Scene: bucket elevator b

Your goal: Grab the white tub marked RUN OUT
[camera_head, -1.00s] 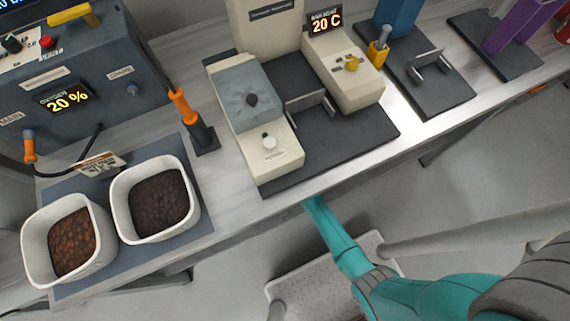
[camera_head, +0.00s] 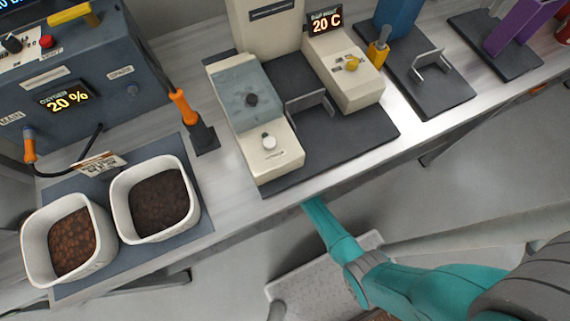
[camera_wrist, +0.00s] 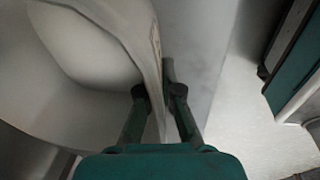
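A large white tub (camera_wrist: 85,88) fills the left of the wrist view, seen close up with a pale inside. My gripper (camera_wrist: 160,88) straddles its thin wall, with one finger on either side. The fingers are drawn close together and look shut on the wall. Faint print shows on the tub's outer face, too blurred to read. In the head view my teal arm reaches to the counter's front edge, and the gripper and this tub are hidden there.
Two other white tubs, one with brown pellets (camera_head: 73,243) and one with dark contents (camera_head: 160,203), stand on a blue-grey mat (camera_head: 203,215) on the counter. A cream machine (camera_head: 262,125) stands in the middle. A grey speckled tray or platform (camera_head: 310,283) lies below the counter.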

